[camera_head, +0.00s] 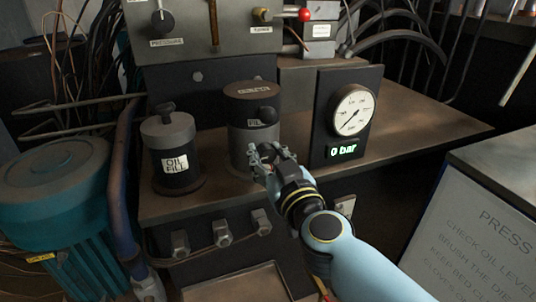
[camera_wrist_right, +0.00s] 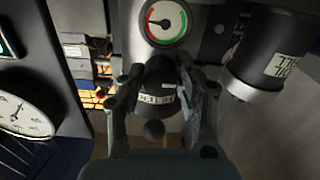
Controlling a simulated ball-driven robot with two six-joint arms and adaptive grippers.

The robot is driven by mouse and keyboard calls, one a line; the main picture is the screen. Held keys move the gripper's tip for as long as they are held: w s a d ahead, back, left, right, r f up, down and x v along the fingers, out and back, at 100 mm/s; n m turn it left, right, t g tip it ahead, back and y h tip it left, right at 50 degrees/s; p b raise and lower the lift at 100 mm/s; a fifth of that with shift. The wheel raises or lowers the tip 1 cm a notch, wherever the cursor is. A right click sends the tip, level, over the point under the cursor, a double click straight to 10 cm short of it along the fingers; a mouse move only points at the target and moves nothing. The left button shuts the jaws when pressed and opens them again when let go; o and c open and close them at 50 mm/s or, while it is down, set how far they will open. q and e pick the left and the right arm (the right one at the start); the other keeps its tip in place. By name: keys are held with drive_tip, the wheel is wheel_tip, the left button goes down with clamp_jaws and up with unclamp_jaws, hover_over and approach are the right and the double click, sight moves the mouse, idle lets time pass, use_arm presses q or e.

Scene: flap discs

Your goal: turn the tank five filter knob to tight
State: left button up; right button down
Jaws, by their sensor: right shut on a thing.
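The filter canister (camera_head: 240,147) is a dark grey cylinder with a brown top, standing on the bench. My right gripper (camera_head: 272,158) is in front of the canister, below that label. In the right wrist view, my right gripper (camera_wrist_right: 158,92) has its two fingers on either side of the dark round filter knob (camera_wrist_right: 155,72) and is shut on it. The head view hides this knob behind the fingers. The tight mark cannot be read. My left gripper is out of view.
An oil fill canister (camera_head: 172,140) stands left of the filter canister. A gauge panel (camera_head: 350,160) reading 0 bar stands on the right. A small red-and-green dial (camera_wrist_right: 165,22) is close to the fingers in the wrist view. Bare bench (camera_head: 430,130) lies right of the gauge panel.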

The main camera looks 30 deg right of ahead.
drive_tip(key=m+p, duration=0.1)
drive_tip(key=m, duration=0.2)
drive_tip(key=shift+m+p, duration=0.65)
drive_tip(key=shift+m, duration=1.05)
drive_tip(key=c, duration=0.9)
unclamp_jaws()
drive_tip(key=shift+c, duration=0.2)
drive_tip(key=shift+s, duration=0.1)
drive_tip(key=shift+s+a+f, duration=0.1)
drive_tip(key=shift+s, duration=0.2)
drive_tip(key=v, duration=0.6)
drive_tip(key=shift+s, duration=0.35)
